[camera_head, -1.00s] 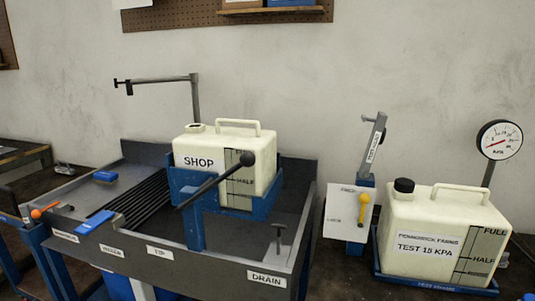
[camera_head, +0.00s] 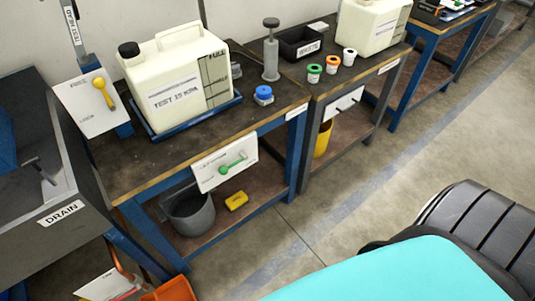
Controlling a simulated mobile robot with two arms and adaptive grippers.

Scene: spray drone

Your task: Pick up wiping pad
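A small yellow block (camera_head: 236,201), sponge-like, lies on the lower shelf of the near bench, to the right of a grey bucket (camera_head: 191,212). It may be the wiping pad, but no label shows on it. Neither of my grippers is in view, so nothing is seen near the block.
The near bench (camera_head: 264,123) has a TEST 15 KPA tank (camera_head: 177,88) and a blue-capped jar (camera_head: 263,95) on top. A white panel with a green handle (camera_head: 232,165) hangs above the shelf opening. An orange bin (camera_head: 170,289) stands at bottom left. The floor (camera_head: 345,215) in front is clear.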

